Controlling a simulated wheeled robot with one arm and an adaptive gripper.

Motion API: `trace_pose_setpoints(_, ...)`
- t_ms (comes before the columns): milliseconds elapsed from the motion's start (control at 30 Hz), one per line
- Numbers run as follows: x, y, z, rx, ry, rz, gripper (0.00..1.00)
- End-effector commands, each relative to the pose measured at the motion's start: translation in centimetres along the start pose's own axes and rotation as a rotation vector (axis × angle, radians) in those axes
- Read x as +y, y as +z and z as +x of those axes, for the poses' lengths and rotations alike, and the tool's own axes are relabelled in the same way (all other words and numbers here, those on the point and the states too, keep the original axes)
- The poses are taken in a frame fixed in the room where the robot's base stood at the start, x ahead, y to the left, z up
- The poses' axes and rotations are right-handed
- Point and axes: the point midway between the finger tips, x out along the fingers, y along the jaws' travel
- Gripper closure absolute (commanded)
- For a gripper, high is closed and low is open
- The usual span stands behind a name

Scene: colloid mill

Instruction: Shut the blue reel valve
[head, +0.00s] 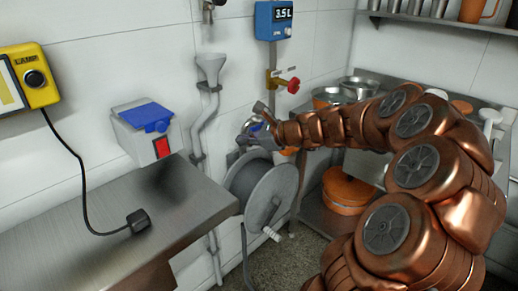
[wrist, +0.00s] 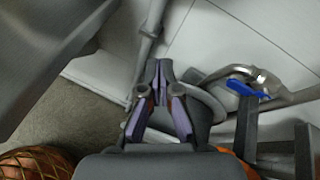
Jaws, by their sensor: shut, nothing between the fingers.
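The blue reel valve handle (wrist: 245,89) is a short blue lever on a curved metal pipe fitting (wrist: 262,76), right of my fingers in the wrist view. The grey hose reel (head: 264,190) hangs beside the metal counter in the head view. My gripper (wrist: 160,66) is shut and empty, its fingertips together and apart from the blue lever in the picture. In the head view my gripper (head: 248,134) is above the reel, close to the wall. A bluish patch shows there, but I cannot tell whether it is the valve.
The steel counter (head: 110,220) is left of the reel. A grey wall pipe (head: 204,115) runs down behind it. A red-handled tap (head: 285,82) is on the wall above. Shelves with pots, including an orange pot (head: 347,190), stand right, behind my arm.

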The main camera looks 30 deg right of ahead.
Motion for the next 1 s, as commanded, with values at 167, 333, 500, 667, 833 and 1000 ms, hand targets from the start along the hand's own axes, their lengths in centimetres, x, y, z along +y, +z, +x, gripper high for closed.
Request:
trace_pose_setpoints(167,-6.8,-7.2,-2.2,-0.026,-0.193,0.293,1.00)
trace_pose_setpoints(333,-9.1,-9.5,-3.6,-0.038,-0.265,0.396,1.00)
trace_pose_setpoints(500,-9.3,-9.5,-3.7,-0.040,-0.270,0.403,1.00)
trace_pose_setpoints(667,-9.2,-9.5,-3.6,-0.040,-0.268,0.401,1.00)
trace_pose_setpoints(833,-9.4,-9.6,-2.8,-0.039,-0.266,0.400,1.00)
trace_pose_setpoints(1000,-9.9,-9.6,-0.7,-0.039,-0.264,0.399,1.00)
